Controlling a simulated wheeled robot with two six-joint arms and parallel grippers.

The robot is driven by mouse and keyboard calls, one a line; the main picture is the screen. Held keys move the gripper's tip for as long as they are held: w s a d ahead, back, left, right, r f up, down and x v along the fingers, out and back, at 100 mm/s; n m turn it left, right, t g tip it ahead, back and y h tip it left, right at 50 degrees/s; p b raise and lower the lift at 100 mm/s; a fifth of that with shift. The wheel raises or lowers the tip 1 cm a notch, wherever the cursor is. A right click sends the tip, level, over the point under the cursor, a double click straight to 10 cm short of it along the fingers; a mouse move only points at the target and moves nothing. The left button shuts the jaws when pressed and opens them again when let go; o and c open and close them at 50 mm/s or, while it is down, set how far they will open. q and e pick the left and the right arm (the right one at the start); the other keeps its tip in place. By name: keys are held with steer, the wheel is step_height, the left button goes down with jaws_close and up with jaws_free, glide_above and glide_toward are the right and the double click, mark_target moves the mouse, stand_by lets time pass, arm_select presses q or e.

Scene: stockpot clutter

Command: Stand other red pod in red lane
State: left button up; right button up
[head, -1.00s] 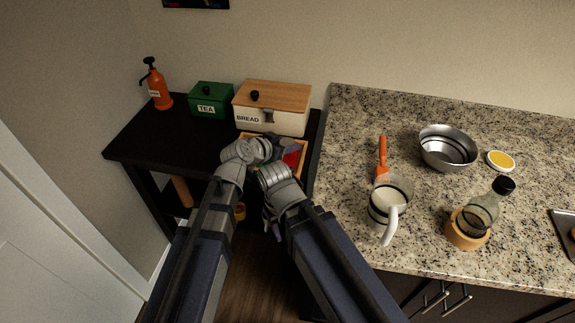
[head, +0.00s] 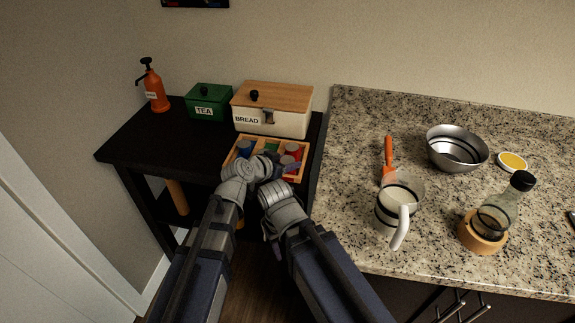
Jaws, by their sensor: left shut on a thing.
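A wooden tray (head: 233,152) with lanes stands on the dark side table, in front of the bread box. Blue pods (head: 245,148) show in its left lane, a green lane (head: 271,147) lies in the middle, and a red pod (head: 293,150) shows in the red lane on the right. My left gripper (head: 284,165) is over the front right part of the tray. It is shut on a small round-topped pod (head: 287,160) by the red lane; my fingers partly cover it. My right gripper (head: 272,186) is just in front of the tray; its fingers are hard to make out.
The bread box (head: 272,122) and green tea box (head: 205,108) stand behind the tray, with an orange spray bottle (head: 153,88) to the left.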

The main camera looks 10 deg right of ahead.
arm_select(q)
steer(key=shift+f, duration=0.1)
arm_select(e)
steer(key=shift+f, duration=0.1)
arm_select(q)
steer(key=shift+f+b, duration=0.15)
steer(key=shift+b, duration=0.15)
steer(key=o, duration=1.3)
steer(key=shift+r, duration=0.2)
